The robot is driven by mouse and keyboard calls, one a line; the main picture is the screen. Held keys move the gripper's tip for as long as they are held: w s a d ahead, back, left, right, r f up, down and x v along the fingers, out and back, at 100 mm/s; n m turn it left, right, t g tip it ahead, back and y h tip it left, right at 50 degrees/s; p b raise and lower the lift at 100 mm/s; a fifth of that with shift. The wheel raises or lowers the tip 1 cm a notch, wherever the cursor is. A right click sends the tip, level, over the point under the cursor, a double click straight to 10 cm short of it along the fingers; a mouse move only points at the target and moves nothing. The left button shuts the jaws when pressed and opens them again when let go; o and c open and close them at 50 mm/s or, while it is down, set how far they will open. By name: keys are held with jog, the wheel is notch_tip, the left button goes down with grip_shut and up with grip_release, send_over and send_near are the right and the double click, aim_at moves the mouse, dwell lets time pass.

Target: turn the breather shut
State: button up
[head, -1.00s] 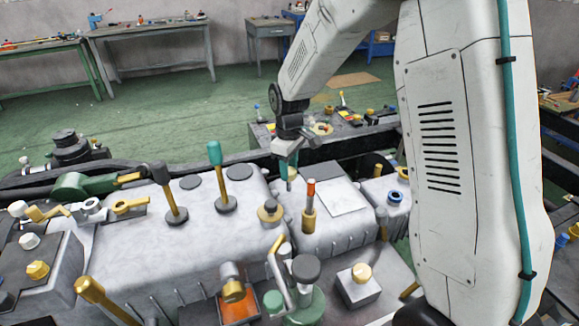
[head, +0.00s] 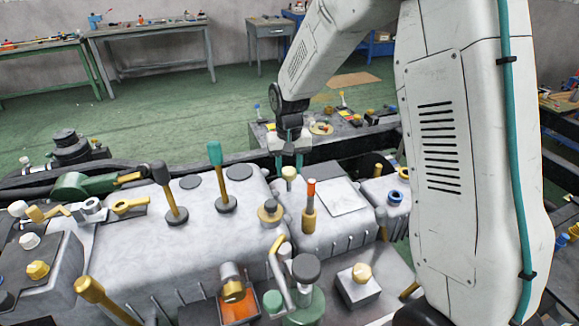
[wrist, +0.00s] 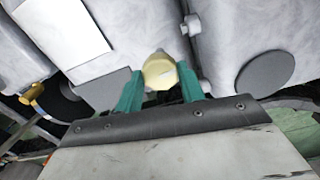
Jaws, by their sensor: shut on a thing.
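The breather appears to be the cream-yellow round cap (head: 289,172) on a short stem, at the left end of the smaller grey housing. The cap also shows in the wrist view (wrist: 159,71), between the teal fingers. My gripper (head: 288,168) comes down from behind and is shut on the cap, one finger on each side. In the wrist view my gripper (wrist: 160,82) has both fingers against the sides of the cap. The cap's stem and base are partly hidden.
A red-tipped lever (head: 310,200) stands close to the right of the cap. A flat pale plate (head: 342,198) lies on the housing. A blue ring cap (head: 395,197) is farther right.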

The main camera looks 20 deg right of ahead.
aim_at(289, 170)
jog(key=shift+m, duration=0.6)
jog(key=o, duration=1)
jog(key=shift+c, duration=0.2)
notch_tip(289, 170, up, 8)
jog(key=shift+f, duration=0.1)
